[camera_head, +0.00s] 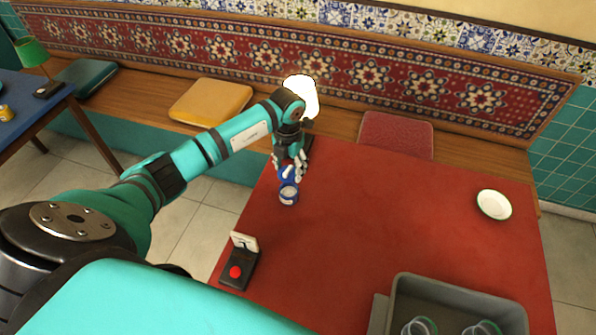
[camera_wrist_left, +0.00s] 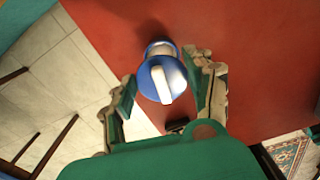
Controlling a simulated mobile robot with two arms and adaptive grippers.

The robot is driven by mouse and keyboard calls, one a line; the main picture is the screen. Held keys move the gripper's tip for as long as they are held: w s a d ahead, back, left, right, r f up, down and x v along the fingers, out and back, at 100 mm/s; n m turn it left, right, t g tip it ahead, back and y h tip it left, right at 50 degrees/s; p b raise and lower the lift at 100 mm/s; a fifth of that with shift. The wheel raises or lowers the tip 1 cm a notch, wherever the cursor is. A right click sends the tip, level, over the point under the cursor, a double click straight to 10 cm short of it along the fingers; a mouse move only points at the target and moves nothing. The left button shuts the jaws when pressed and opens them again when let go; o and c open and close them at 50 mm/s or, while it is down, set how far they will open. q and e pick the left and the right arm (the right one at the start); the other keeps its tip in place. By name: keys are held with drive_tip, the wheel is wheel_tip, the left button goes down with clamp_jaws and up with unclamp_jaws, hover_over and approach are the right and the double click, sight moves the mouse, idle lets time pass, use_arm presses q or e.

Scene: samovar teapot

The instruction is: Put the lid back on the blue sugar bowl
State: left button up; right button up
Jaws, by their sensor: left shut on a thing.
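The blue sugar bowl (camera_head: 288,196) stands upright near the left edge of the red table, white with blue bands. Its blue lid (camera_head: 287,173) is just above and behind the bowl in the head view, at my left gripper's fingertips (camera_head: 291,166). In the left wrist view the lid (camera_wrist_left: 148,82), with a pale knob, lies between the fingers (camera_wrist_left: 165,92) and covers much of the bowl (camera_wrist_left: 161,48). My left gripper is shut on the lid. Whether the lid touches the bowl's rim I cannot tell. My right gripper is out of view.
A black box with a red button (camera_head: 236,271) and a card stands at the table's left edge. A grey bin (camera_head: 455,290) with glasses is at the front right. A white dish (camera_head: 494,204) lies far right. A lit lamp (camera_head: 303,93) stands behind my gripper. The table's middle is clear.

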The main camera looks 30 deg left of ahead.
use_arm(q)
drive_tip(key=shift+f+b, duration=2.15)
drive_tip(key=shift+f, duration=0.9)
drive_tip(key=shift+f, duration=0.1)
drive_tip(key=o, duration=1.5)
drive_tip(key=shift+c, duration=0.2)
drive_tip(key=shift+r+p, duration=2.35)
drive_tip(key=shift+r, duration=1.2)
